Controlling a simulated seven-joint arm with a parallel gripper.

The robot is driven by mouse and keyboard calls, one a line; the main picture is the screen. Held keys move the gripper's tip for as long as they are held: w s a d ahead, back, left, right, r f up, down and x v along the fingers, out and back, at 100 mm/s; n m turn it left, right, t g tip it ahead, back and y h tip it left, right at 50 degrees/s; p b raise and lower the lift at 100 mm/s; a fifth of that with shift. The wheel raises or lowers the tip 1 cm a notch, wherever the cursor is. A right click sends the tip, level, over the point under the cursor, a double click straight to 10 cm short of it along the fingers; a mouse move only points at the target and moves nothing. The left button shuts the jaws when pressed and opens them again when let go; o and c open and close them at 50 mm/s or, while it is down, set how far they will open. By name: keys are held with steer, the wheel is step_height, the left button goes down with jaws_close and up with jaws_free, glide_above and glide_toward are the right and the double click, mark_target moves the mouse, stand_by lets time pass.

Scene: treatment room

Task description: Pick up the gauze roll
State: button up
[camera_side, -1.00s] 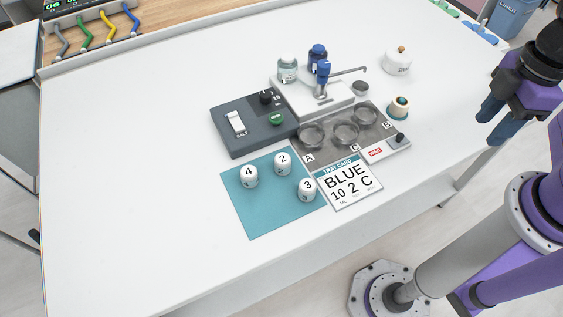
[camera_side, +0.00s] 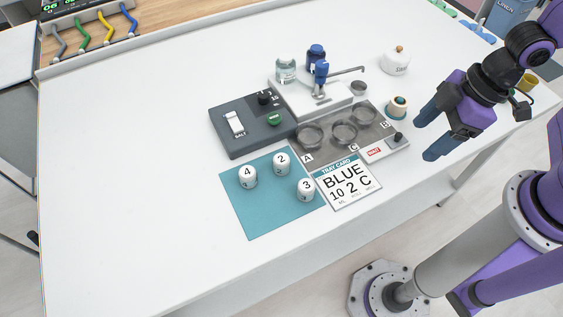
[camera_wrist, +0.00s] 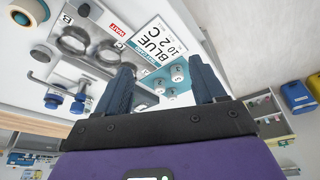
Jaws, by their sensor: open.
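Three white rolls, numbered 2 (camera_side: 281,164), 3 (camera_side: 306,190) and 4 (camera_side: 247,176), stand upright on a teal mat (camera_side: 253,218). A tray card (camera_side: 346,183) beside the mat reads BLUE, 10, 2, C. My gripper (camera_side: 428,134) is open and empty, to the right of the tray and well away from the rolls. In the wrist view the rolls show beyond and between my open fingers (camera_wrist: 166,72); the mat is partly hidden there by a finger.
A grey tray (camera_side: 326,158) with three round holders marked A, B and C lies behind the card. Behind it are a dispenser stand (camera_side: 285,95) with bottles and a dark control box (camera_side: 238,137). A white lidded jar (camera_side: 396,63) stands farther back. The left table area is clear.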

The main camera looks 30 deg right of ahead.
steer(key=w+a+f+m+t+y, duration=0.1)
steer(key=w+a+f+t+y, duration=0.4)
steer(key=w+a+f+y, duration=0.2)
steer(key=shift+w, duration=0.5)
glide_toward(285, 159)
steer(key=x, duration=0.4)
steer(key=shift+w+d, duration=0.15)
steer(key=shift+w, duration=0.1)
steer(key=shift+s+x, duration=0.15)
steer(key=shift+x, duration=1.2)
steer(key=shift+s+x, duration=0.15)
steer(key=shift+x, duration=1.15)
steer(key=shift+a, duration=0.2)
steer(key=c, duration=1.1)
